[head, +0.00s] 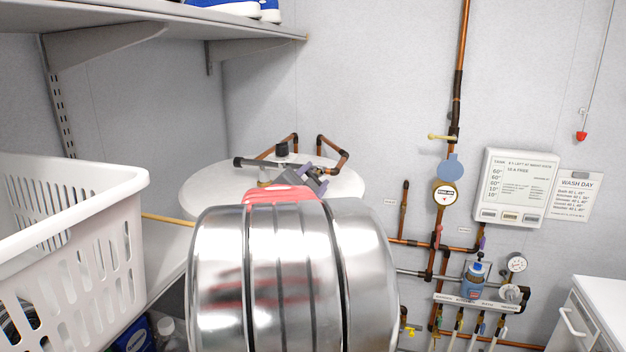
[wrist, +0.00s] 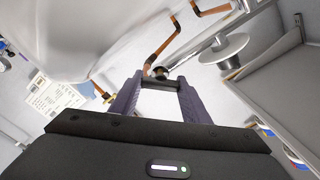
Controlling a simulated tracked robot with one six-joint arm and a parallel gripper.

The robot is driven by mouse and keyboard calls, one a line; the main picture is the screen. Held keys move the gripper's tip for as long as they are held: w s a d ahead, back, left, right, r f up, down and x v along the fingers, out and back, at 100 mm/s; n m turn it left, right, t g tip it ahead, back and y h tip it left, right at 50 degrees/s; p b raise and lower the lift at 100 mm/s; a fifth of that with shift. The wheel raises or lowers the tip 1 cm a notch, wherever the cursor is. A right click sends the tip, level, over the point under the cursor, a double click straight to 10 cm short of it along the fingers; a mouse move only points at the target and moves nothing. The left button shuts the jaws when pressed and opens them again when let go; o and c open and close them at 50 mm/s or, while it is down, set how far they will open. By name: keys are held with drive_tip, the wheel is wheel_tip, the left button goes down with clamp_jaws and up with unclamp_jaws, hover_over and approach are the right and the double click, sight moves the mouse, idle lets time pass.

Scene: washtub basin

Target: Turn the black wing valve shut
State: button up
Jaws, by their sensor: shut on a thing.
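In the wrist view, the black wing valve (wrist: 160,84) sits between the tips of my two purple-grey fingers. My gripper (wrist: 160,81) is shut on it. The fingers cover its sides, so its turn angle is hard to read. In the head view, my gripper (head: 312,181) is above the top of the white round tank, beside a dark bar and copper pipe. The valve itself cannot be made out clearly there.
The white tank (head: 205,192) has bent copper pipes (head: 336,160) close to my gripper. A white laundry basket (head: 75,255) stands at the left under a grey shelf (head: 200,20). Copper pipework with gauges (head: 445,194) runs on the wall at the right.

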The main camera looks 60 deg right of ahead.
drive_tip(key=shift+s, duration=0.15)
drive_tip(key=o, duration=0.7)
drive_tip(key=shift+d, duration=0.1)
drive_tip(key=o, duration=0.3)
drive_tip(key=shift+o, duration=0.2)
drive_tip(key=s+a, duration=0.2)
drive_tip(key=a, duration=1.1)
drive_tip(key=shift+a, duration=0.35)
